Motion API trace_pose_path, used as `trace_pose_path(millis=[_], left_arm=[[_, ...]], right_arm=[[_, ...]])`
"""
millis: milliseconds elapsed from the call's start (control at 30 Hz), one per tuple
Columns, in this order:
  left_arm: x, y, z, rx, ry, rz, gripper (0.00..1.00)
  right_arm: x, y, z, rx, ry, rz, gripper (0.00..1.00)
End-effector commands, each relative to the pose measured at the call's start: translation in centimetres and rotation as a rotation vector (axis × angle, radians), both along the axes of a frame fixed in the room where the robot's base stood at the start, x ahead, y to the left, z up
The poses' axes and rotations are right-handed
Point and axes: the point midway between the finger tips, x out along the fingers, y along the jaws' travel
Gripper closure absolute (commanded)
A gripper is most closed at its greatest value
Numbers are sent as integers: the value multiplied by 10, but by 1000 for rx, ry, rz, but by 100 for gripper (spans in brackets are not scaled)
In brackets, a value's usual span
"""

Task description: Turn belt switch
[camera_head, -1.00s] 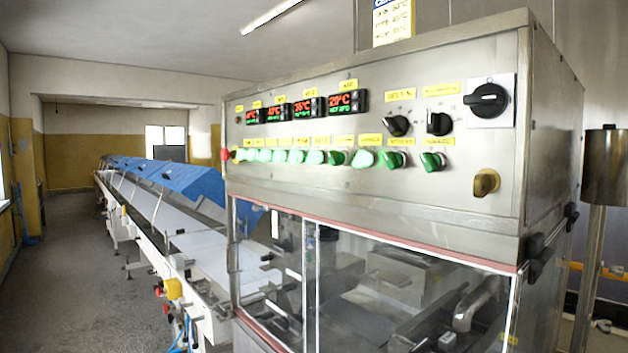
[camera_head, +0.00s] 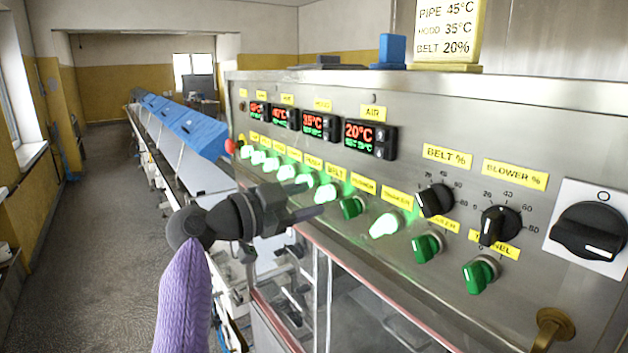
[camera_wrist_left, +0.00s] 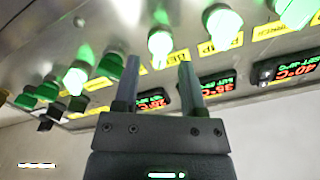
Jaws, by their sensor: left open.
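The belt switch (camera_head: 327,191) is a lit green knob on the slanted metal panel, under a yellow BELT label (camera_head: 337,169). It also shows in the left wrist view (camera_wrist_left: 160,42), lit, beyond and between the fingertips. My left gripper (camera_head: 314,198) is open, its two fingers pointing at this switch from the left. In the left wrist view the gripper (camera_wrist_left: 159,58) has a clear gap between its fingers and holds nothing. I cannot tell whether a fingertip touches the knob. My right gripper is out of view.
An unlit green switch (camera_head: 352,207) sits close to the right of the belt switch, and a lit pump switch (camera_head: 305,181) close to the left. Black BELT % (camera_head: 435,200) and BLOWER % (camera_head: 500,225) dials are farther right. Red displays (camera_head: 370,138) lie above. The floor at left is clear.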

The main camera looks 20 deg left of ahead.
Motion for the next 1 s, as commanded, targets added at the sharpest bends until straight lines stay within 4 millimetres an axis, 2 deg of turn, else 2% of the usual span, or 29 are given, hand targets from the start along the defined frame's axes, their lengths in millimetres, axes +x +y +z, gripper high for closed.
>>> trace_pose_path(millis=[33, 133, 400, 600, 667, 1000], left_arm=[[6, -5, 3, -5, 2, -2, 47], [14, -10, 1, -1, 2, 1, 47], [16, -12, -1, -1, 3, 1, 47], [16, -12, -1, -1, 2, 2, 89], [16, -12, -1, -1, 3, 1, 100], [16, -12, -1, -5, 7, 2, 100]], right_arm=[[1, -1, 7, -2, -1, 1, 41], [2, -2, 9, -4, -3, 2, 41], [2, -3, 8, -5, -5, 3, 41], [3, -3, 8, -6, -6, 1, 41], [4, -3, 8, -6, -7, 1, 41], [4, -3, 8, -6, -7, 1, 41]])
